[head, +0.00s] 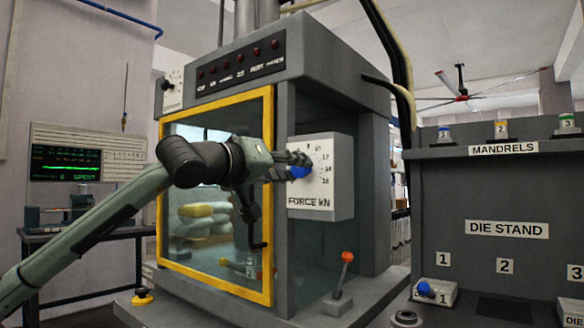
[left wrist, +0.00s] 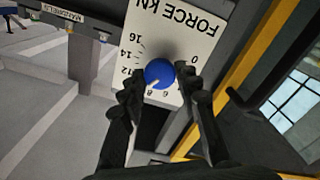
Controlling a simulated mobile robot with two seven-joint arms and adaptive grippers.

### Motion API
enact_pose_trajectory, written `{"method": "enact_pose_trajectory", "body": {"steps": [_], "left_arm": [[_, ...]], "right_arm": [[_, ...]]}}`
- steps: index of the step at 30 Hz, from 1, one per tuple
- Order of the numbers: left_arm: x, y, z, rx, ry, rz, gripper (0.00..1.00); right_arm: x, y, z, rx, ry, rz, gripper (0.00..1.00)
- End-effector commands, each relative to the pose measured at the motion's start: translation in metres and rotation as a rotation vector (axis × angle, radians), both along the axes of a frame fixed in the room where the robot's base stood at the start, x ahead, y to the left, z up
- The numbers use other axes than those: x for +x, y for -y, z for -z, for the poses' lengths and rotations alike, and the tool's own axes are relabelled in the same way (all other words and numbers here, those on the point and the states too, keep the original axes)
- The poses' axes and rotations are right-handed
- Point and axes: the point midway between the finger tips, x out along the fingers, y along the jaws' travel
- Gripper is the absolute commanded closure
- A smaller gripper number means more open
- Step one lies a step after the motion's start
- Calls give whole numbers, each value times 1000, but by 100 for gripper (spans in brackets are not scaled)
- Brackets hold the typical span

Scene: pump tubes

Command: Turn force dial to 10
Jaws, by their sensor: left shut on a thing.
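The force dial is a round blue knob (head: 300,172) on a white box (head: 335,180) marked FORCE kN, on the press's right front. My left gripper (head: 296,166) reaches it from the left and is shut on it. In the left wrist view, the knob (left wrist: 159,73) sits between the two black fingertips. The box face (left wrist: 180,30) appears upside down there, with 12, 14 and 16 on the left and 6 and 8 below the knob. A pale pointer mark on the knob points down-left, near the 8 side; its exact reading is unclear. My right gripper is not in view.
A yellow-framed clear door (head: 266,200) stands beside my left arm. A red-tipped lever (head: 346,258) rises below the box. A die stand (head: 500,230) with mandrels on top is at right. A bench with a green screen (head: 85,165) is at left.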

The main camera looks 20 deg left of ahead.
Motion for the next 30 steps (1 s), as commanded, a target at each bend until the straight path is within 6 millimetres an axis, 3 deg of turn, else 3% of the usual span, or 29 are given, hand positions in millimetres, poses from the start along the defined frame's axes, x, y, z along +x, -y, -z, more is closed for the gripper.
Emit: {"method": "enact_pose_trajectory", "body": {"steps": [18,19,21,24,30], "left_arm": [[0,1,2,38,10,2,97],[0,1,2,38,10,2,65],[0,1,2,38,11,2,56],[0,1,1,38,11,2,47],[0,0,1,37,13,1,47]], "right_arm": [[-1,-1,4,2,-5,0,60],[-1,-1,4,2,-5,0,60],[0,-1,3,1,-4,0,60],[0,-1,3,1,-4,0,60],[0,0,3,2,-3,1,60]]}}
